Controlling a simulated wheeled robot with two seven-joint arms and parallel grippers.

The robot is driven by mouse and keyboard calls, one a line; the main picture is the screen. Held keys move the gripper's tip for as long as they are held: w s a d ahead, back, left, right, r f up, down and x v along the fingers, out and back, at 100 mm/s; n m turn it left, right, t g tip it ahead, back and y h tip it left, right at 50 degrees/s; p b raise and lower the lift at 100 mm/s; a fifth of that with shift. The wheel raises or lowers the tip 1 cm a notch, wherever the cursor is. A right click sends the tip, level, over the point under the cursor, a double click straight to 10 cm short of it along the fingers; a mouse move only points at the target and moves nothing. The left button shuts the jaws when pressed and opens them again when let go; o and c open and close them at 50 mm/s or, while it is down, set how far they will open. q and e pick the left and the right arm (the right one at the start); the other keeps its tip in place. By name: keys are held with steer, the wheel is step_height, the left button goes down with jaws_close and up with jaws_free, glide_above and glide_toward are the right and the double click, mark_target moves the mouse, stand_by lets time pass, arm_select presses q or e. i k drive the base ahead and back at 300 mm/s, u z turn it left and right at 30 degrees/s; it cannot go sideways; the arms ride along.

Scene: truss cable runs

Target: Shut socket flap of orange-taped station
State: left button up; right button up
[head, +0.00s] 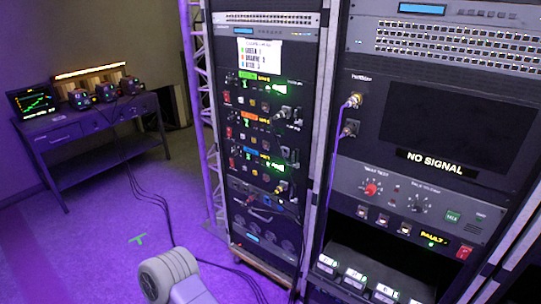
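The orange-taped station is the middle of three stacked panels in the left rack, marked by an orange tape label (249,117). To the lower right of that label, a dark socket with a greyish flap (290,154) shows; it is small and I cannot tell clearly how far the flap stands open. The green-taped station (247,75) is above and the blue-taped station (250,151) below. Silvery plugs or connectors show near the green station (286,113) and the blue station (282,188). Neither gripper is in view; only a grey link of my arm shows at the bottom.
A right rack holds a "NO SIGNAL" screen (455,125) and a knob panel (395,195). A truss post (203,110) stands left of the racks. A bench (95,122) stands at the far left. Black cables (165,215) lie across the purple-lit floor, which is otherwise largely clear.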

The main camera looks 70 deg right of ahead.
mark_target(296, 165)
steer(key=z, duration=0.6)
steer(key=i, duration=1.5)
steer(key=z, duration=1.2)
